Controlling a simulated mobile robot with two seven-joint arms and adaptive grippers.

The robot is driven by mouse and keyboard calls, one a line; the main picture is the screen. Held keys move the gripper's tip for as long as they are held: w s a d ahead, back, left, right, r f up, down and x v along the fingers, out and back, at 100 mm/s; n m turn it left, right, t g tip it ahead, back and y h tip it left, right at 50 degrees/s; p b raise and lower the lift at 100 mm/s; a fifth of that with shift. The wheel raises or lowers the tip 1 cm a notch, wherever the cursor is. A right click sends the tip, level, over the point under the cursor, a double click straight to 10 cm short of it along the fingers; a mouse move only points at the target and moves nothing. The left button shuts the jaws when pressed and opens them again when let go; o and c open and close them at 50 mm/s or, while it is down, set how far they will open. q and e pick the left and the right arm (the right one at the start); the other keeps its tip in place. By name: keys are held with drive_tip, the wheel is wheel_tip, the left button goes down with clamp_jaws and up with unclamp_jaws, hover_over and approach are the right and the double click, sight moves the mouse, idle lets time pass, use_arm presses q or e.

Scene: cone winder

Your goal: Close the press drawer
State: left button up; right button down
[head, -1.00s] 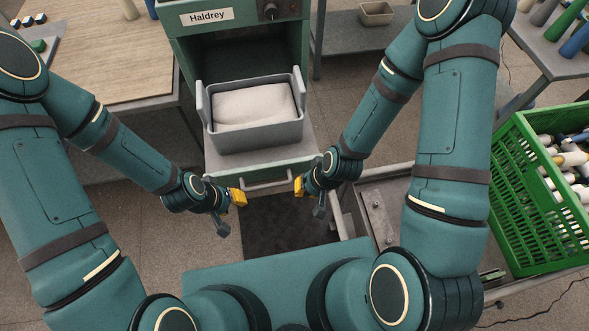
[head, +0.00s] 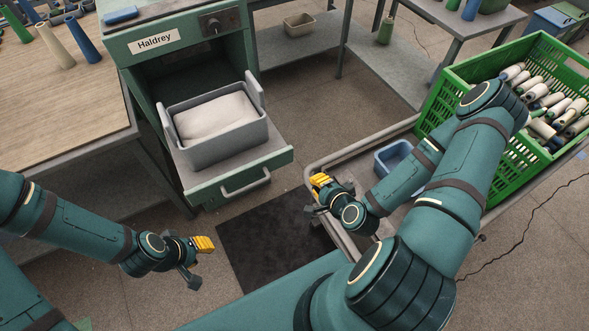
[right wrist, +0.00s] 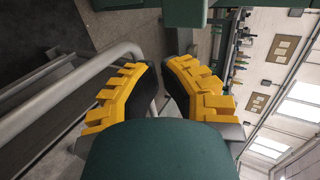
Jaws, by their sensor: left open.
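The press (head: 165,45), a green cabinet labelled Haldrey, stands at the upper left of the head view. Its drawer (head: 240,172) is pulled out towards me, with a bar handle (head: 245,184) on its front. A grey bin (head: 228,146) holding a white bundle (head: 214,116) sits on the drawer. My left gripper (head: 204,244) is open and empty, in front of and below the drawer, apart from it. My right gripper (head: 320,181) is to the right of the handle, apart from it. The right wrist view shows its yellow fingers (right wrist: 160,68) spread with nothing between them.
A grey tube-railed cart (head: 345,153) with a blue bin (head: 393,157) and a green crate of cones (head: 450,105) stands right, close to my right gripper. A wooden table (head: 75,95) stands left. A dark mat (head: 262,245) lies on clear floor before the drawer.

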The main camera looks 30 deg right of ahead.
drive_tip(key=w+r+b+x, duration=0.1)
drive_tip(key=b+x, duration=0.4)
drive_tip(key=x, duration=0.8)
drive_tip(key=shift+w+d+r, duration=0.25)
drive_tip(key=shift+r, duration=0.15)
